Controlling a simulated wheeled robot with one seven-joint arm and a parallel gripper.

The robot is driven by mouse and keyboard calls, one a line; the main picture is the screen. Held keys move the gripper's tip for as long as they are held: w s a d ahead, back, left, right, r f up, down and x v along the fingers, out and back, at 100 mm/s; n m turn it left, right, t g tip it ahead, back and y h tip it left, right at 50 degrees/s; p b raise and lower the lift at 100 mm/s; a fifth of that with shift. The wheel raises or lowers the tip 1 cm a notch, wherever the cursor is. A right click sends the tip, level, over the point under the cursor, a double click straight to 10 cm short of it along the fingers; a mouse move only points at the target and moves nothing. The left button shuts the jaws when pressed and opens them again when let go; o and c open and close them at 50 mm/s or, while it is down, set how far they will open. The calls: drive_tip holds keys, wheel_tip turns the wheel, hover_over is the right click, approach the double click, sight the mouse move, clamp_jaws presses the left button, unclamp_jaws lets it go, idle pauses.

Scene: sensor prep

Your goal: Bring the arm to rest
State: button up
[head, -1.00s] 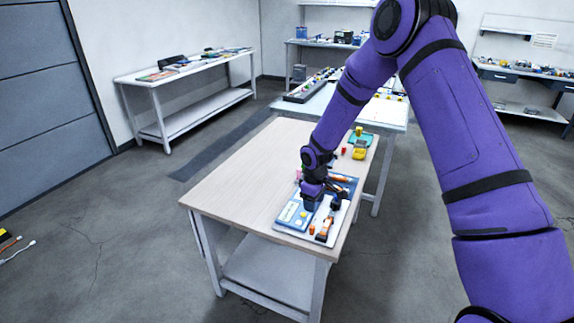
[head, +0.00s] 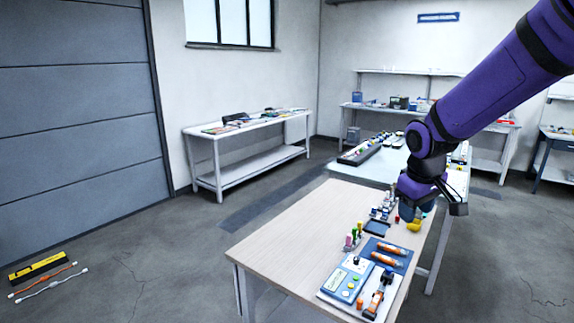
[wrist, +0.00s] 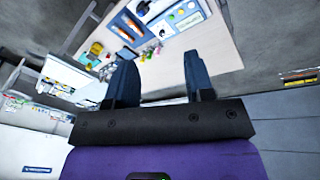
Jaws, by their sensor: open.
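My gripper (wrist: 160,78) shows in the wrist view with its two dark fingers spread apart and nothing between them. In the head view my purple arm comes in from the upper right, and the gripper end hangs above the far right part of the wooden table (head: 290,230), partly hidden by the wrist. A blue and white tool board (head: 330,292) lies at the table's near right end with orange-handled tools (head: 388,254) on it. The board also shows at the top of the wrist view (wrist: 185,18).
A yellow item (head: 415,226) and a dark blue tray (head: 376,228) sit near my gripper. Behind are a pale table (head: 372,172) and a white bench (head: 205,150) by the wall. A yellow-black case (head: 38,268) and cables lie on the floor at left, with open floor between.

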drive_tip(key=s+r+m+t, duration=0.1)
drive_tip(key=s+r, duration=0.2)
drive_tip(key=s, duration=0.5)
drive_tip(key=s+d+r+m, duration=0.1)
drive_tip(key=s+r, duration=0.3)
drive_tip(key=s, duration=0.5)
drive_tip(key=s+d+r+m+t+y, duration=0.1)
drive_tip(key=s+r, duration=0.3)
drive_tip(key=s, duration=0.4)
drive_tip(key=shift+s+m+t, duration=0.3)
drive_tip(key=shift+s+m, duration=0.1)
drive_tip(key=shift+m, duration=0.5)
